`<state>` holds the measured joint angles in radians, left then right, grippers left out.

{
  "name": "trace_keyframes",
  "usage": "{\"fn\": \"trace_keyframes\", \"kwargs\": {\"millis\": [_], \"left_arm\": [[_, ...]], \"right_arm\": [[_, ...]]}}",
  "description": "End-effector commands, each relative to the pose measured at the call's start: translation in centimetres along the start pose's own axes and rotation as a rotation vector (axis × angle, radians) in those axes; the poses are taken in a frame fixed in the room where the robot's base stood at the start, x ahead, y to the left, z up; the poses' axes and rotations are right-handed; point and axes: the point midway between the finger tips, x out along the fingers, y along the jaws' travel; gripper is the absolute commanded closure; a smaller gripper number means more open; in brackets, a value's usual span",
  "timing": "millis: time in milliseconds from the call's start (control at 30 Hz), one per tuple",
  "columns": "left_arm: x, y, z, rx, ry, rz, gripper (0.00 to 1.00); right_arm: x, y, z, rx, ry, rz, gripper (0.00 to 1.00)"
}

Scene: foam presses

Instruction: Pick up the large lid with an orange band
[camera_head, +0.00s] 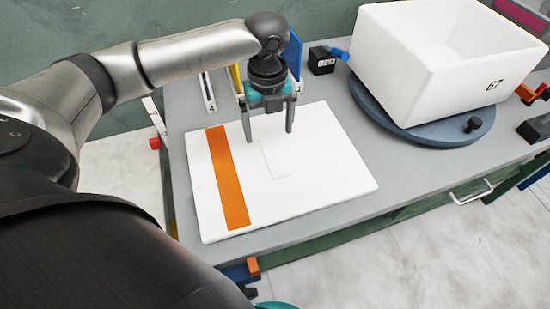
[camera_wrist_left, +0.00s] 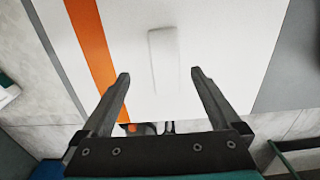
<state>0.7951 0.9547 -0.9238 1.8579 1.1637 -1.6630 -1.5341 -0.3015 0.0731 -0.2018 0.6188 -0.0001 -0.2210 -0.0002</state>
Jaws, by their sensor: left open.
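The large white lid (camera_head: 325,180) lies flat on the grey bench top, with an orange band (camera_head: 227,178) along its left side. A low raised white grip (camera_head: 273,158) sits near the middle of the lid. In the left wrist view the lid (camera_wrist_left: 220,45), its orange band (camera_wrist_left: 92,42) and the raised grip (camera_wrist_left: 164,60) also show. My left gripper (camera_head: 268,136) is open and empty, pointing down over the back part of the lid. In the left wrist view its two fingers (camera_wrist_left: 160,76) are apart, with the grip between and beyond their tips. My right gripper is not in view.
A white foam box (camera_head: 430,75) marked 67 stands on a round blue turntable (camera_head: 440,133) at the back right. A black block marked LOCK (camera_head: 322,61) with a blue handle stands behind the lid. The grey bench (camera_head: 415,170) is bare between lid and turntable.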

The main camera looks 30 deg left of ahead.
Motion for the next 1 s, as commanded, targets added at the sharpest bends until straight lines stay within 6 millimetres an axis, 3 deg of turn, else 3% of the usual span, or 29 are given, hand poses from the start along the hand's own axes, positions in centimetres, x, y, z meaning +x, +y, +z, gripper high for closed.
{"fn": "trace_keyframes", "kwargs": {"millis": [333,600,833,1000], "left_arm": [[2.5,-0.3,0.1,0.001,0.000,-0.001,0.03],[6.4,-0.8,0.2,0.000,-0.001,0.000,0.03],[6.6,-0.8,0.2,0.002,-0.002,-0.002,0.03],[6.5,-0.8,0.2,0.002,-0.002,-0.002,0.19]], "right_arm": [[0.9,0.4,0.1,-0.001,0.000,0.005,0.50],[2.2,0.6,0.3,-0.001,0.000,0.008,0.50],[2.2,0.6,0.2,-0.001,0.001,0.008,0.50],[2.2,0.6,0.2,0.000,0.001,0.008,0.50]]}}
